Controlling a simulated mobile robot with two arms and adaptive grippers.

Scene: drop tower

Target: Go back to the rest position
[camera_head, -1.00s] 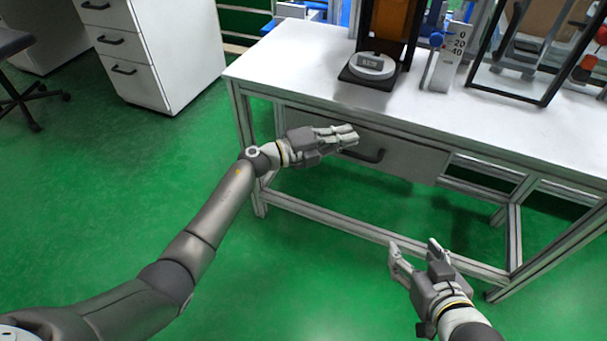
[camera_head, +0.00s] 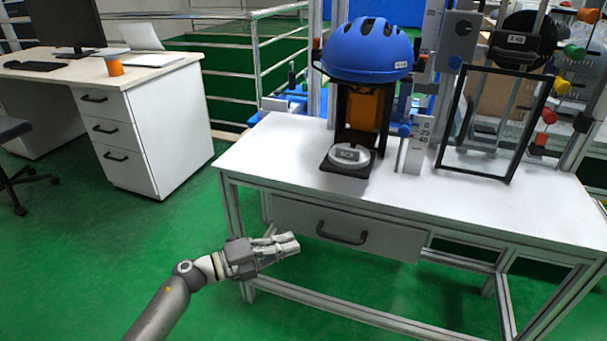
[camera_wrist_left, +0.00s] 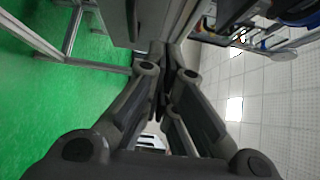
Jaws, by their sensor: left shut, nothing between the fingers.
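My left gripper (camera_head: 288,244) is shut and empty in the head view. It is in front of the workbench's drawer, below the table top, and its fingers point right. In the left wrist view its fingers (camera_wrist_left: 163,62) come together with nothing between them. From these frames I cannot tell whether the fingers touch the drawer front. My right gripper is not in the head view now.
The white workbench (camera_head: 480,210) carries a drop tower with a blue helmet (camera_head: 366,50) on top and a round scale (camera_head: 348,156) at its base. A drawer (camera_head: 385,238) with a dark handle is under the top. A desk (camera_head: 150,75) stands left. Green floor lies between.

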